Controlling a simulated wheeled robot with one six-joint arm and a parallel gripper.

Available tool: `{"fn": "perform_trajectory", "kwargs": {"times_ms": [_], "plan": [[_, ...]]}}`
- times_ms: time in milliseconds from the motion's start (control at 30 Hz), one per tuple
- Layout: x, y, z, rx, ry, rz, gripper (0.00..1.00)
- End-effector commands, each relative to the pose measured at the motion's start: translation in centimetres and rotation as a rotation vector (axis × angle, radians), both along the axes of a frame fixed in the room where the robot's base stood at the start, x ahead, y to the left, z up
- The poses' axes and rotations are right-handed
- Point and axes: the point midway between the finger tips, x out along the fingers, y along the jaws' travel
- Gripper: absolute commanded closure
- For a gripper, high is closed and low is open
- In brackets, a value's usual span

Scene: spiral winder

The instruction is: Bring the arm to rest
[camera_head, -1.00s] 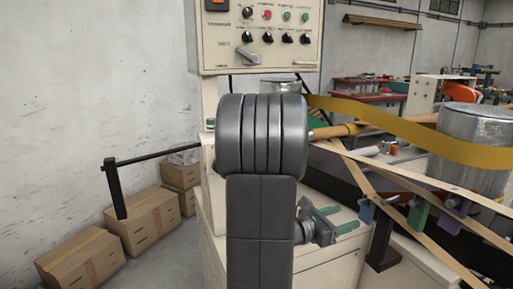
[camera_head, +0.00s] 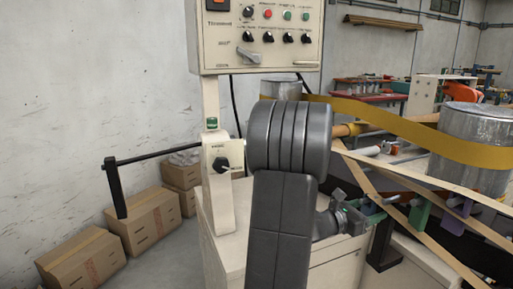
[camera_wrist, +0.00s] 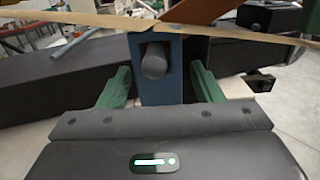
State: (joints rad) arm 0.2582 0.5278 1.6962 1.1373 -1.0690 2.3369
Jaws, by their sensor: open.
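My gripper (camera_wrist: 163,88) shows in the wrist view with its two green fingers spread apart and nothing held between them. A blue block with a dark round peg (camera_wrist: 153,62) stands beyond the fingers, in line with the gap; I cannot tell how far off. In the head view my dark grey arm fills the middle, and my gripper (camera_head: 371,213) points to the right beside the machine's cream cabinet, its fingers partly hidden. A tan paper strip (camera_wrist: 215,31) crosses above the gripper in the wrist view.
The cream control panel (camera_head: 256,35) stands behind my arm. A yellow belt (camera_head: 400,133) wraps a metal drum (camera_head: 474,150) at right. Cardboard boxes (camera_head: 150,223) sit on the floor at left.

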Motion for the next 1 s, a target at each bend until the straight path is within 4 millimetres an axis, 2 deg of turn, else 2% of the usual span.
{"fn": "perform_trajectory", "kwargs": {"times_ms": [667, 700, 1000], "plan": [[0.0, 0.1, 0.4, 0.001, 0.003, 0.001, 0.41], [-0.3, 1.3, 0.1, 0.001, 0.001, 0.005, 0.41], [-2.3, 6.9, -0.1, -0.001, -0.001, 0.005, 0.41]]}}
